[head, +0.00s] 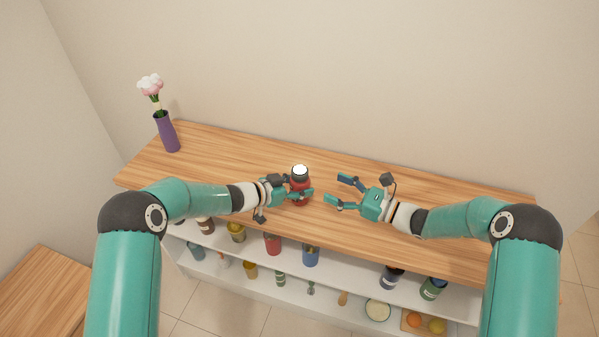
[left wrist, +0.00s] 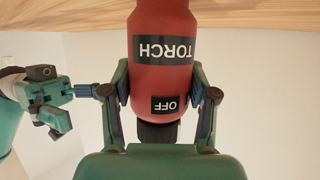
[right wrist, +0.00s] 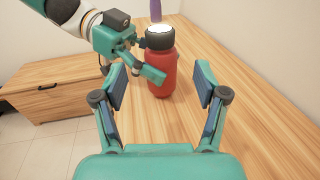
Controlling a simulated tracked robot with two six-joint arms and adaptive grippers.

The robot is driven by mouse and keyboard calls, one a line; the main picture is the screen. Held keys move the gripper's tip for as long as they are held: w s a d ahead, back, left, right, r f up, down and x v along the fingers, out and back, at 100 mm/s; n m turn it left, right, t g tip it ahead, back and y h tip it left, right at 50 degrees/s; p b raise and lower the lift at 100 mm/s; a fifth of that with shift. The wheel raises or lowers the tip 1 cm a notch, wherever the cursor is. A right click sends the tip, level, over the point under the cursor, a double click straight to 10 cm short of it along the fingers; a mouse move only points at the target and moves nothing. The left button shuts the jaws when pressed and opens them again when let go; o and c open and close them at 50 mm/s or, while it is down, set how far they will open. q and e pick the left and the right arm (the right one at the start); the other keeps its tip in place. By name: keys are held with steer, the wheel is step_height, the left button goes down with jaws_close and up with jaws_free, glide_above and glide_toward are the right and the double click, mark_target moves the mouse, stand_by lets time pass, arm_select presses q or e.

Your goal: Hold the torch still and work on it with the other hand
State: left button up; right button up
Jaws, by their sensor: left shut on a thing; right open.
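The torch (head: 300,185) is a red cylinder with a black head and a white lens on top. It stands upright on the wooden counter. My left gripper (head: 303,193) is shut around its body from the left. In the left wrist view the torch (left wrist: 163,65) shows upside down, with labels reading "TORCH" and "OFF", between the fingers of the left gripper (left wrist: 163,95). My right gripper (head: 338,190) is open and empty, a short gap to the right of the torch. In the right wrist view the torch (right wrist: 161,72) lies ahead, between the open fingers (right wrist: 160,90).
The counter (head: 230,160) is clear around the torch. A purple vase (head: 167,132) with pink and white flowers stands at its far left. Shelves below hold cups, jars and fruit, including a red cup (head: 272,243). A wall rises behind, and a wooden cabinet (right wrist: 55,90) stands lower left.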

mark_target(306, 177)
steer(key=x, duration=1.1)
steer(key=shift+w+a, duration=0.15)
steer(key=shift+a, duration=0.15)
steer(key=c, duration=1.2)
steer(key=shift+r+m+t+h, duration=0.1)
steer(key=shift+m+t+h, duration=1)
steer(key=shift+m+t, duration=0.3)
steer(key=shift+t, duration=0.4)
steer(key=shift+w+d, duration=0.1)
steer(key=o, duration=1.2)
